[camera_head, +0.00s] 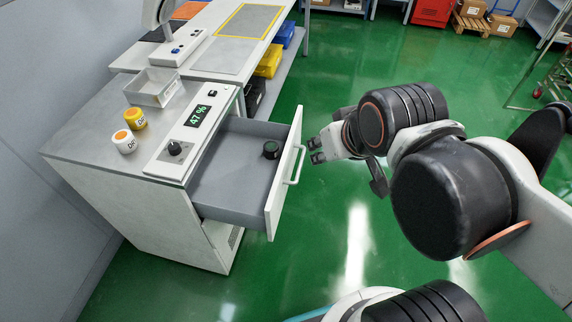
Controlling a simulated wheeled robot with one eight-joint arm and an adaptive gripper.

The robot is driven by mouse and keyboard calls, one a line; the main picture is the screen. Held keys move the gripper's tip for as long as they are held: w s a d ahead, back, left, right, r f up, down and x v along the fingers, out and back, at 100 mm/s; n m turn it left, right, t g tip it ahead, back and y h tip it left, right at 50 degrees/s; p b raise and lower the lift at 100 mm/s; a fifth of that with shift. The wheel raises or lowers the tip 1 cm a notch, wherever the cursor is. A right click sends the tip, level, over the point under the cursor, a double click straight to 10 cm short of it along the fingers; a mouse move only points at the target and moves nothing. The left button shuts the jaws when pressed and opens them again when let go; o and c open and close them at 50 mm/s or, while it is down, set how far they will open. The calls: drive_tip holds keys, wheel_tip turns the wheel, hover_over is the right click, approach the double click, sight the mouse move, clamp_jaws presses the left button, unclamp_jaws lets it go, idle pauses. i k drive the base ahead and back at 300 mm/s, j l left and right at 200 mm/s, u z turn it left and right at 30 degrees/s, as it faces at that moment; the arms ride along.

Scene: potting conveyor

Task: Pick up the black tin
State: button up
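The black tin (271,149) is a small dark cylinder. It stands in the open grey drawer (215,185), close to the inner side of the drawer's white front (286,180). My gripper (313,150) is to the right of the drawer, just outside its front panel, apart from the tin. Its two dark fingertips point left toward the drawer and look parted, with nothing between them.
The cabinet top (88,115) holds a yellow tin (135,118), a white tin (124,142), a grey bin (155,86) and a panel (192,130) reading 47 %. The drawer handle (296,165) sticks out toward my arm.

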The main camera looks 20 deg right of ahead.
sight(271, 148)
drive_tip(key=j+z, duration=0.15)
drive_tip(key=j, duration=0.25)
drive_tip(key=k+j+z, duration=0.2)
drive_tip(key=j, duration=0.25)
drive_tip(key=k+j+z, duration=0.15)
drive_tip(key=j, duration=0.25)
drive_tip(key=k+j+z, duration=0.15)
drive_tip(key=j, duration=0.25)
drive_tip(key=k+j+z, duration=0.2)
drive_tip(key=j, duration=0.15)
drive_tip(key=k+j+z, duration=0.15)
drive_tip(key=j, duration=0.2)
drive_tip(key=i, duration=0.05)
